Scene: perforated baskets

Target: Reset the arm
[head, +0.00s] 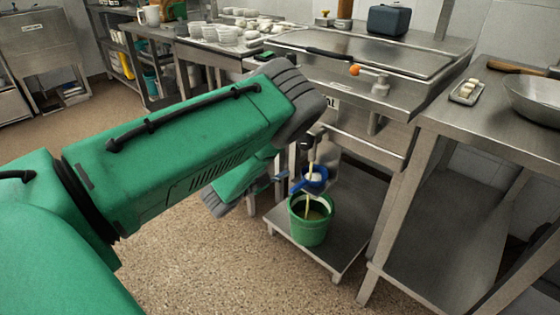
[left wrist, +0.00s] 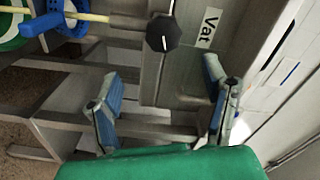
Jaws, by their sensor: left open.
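My left arm, green with dark grey joints, reaches across the head view from the left toward the steel unit. My right gripper is in neither view.
A steel counter (head: 500,125) stands right, holding a pan (head: 535,98) and small tray (head: 467,91). Open floor lies left.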

